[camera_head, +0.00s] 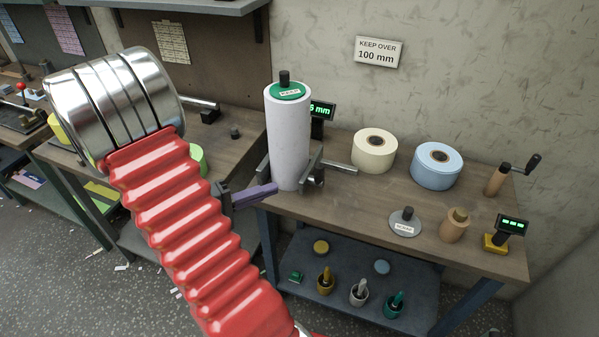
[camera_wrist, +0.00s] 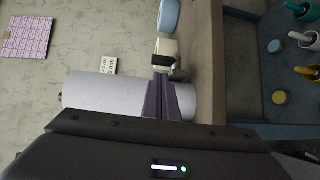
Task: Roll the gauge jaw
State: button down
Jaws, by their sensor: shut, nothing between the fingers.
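A tall white roll (camera_head: 288,140) with a green labelled cap (camera_head: 288,91) and a dark knob stands upright on the bench between the grey jaws of a gauge (camera_head: 316,170). The gauge's green display (camera_head: 321,110) is partly hidden behind the roll; "mm" is readable. My gripper (camera_head: 272,188) has its purple fingers shut and empty, at the left side of the roll's foot by the near jaw. In the wrist view my gripper (camera_wrist: 166,80) lies across the picture in front of the white roll (camera_wrist: 105,92), which appears sideways. I cannot tell whether the fingers touch the jaw.
A cream roll (camera_head: 374,151) and a blue roll (camera_head: 436,165) stand on the bench (camera_head: 350,205) to the right. A grey labelled disc (camera_head: 405,222), a wooden piece (camera_head: 454,225), a crank (camera_head: 507,178) and a small display (camera_head: 510,226) are farther right. The lower shelf (camera_head: 335,298) holds several pots.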

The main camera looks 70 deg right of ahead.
aim_at(302, 180)
jog(key=shift+d+f+h, duration=0.35)
jog(key=shift+d+h, duration=0.05)
jog(key=shift+d, duration=0.2)
jog(key=shift+d+f+h, duration=0.35)
jog(key=shift+d+h, duration=0.05)
jog(key=shift+d, duration=0.2)
jog(key=shift+x, duration=5.05)
jog(key=shift+s+a, duration=0.1)
jog(key=shift+s, duration=0.05)
